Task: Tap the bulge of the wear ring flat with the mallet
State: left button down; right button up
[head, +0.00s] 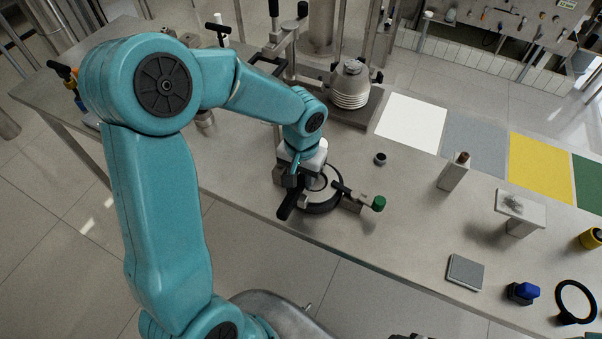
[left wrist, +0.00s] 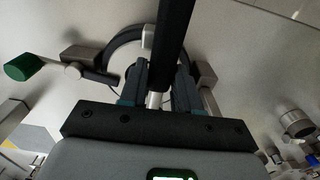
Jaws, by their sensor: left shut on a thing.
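The wear ring (head: 325,208) is a dark ring lying flat in a metal fixture near the table's front edge. Part of it shows as an arc in the left wrist view (left wrist: 114,52). My left gripper (head: 301,178) is over the ring's left side, shut on a black bar-like handle (left wrist: 171,40), which looks like the mallet's. Its black end (head: 288,204) juts toward the table's front edge. The mallet's head cannot be made out, and I cannot tell whether it touches the ring. The bulge is hidden or too small to see. My right gripper is not in view.
A green-knobbed clamp lever (head: 378,203) sits right of the ring. A small dark cup (head: 380,158), upright block (head: 454,171) and grey plate (head: 465,271) stand further right. A ribbed metal stack (head: 350,85) is behind. Table between them is clear.

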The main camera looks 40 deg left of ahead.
pick_arm(q)
jog(key=shift+w, duration=0.1)
jog(key=c, duration=1.6)
grip_release()
jog(key=shift+s+a+r, duration=0.1)
jog(key=shift+s, duration=0.1)
grip_shut()
notch_tip(320, 180, up, 3)
jog(key=shift+w+r+p, duration=0.15)
jog(key=shift+r+p, duration=0.05)
jog(key=shift+p, duration=1)
jog(key=shift+s, duration=0.2)
jog(key=shift+w+f, duration=0.1)
jog(key=shift+w, duration=0.15)
jog(key=shift+s+b, duration=0.35)
jog(key=shift+b, duration=0.15)
jog(key=shift+w, duration=0.15)
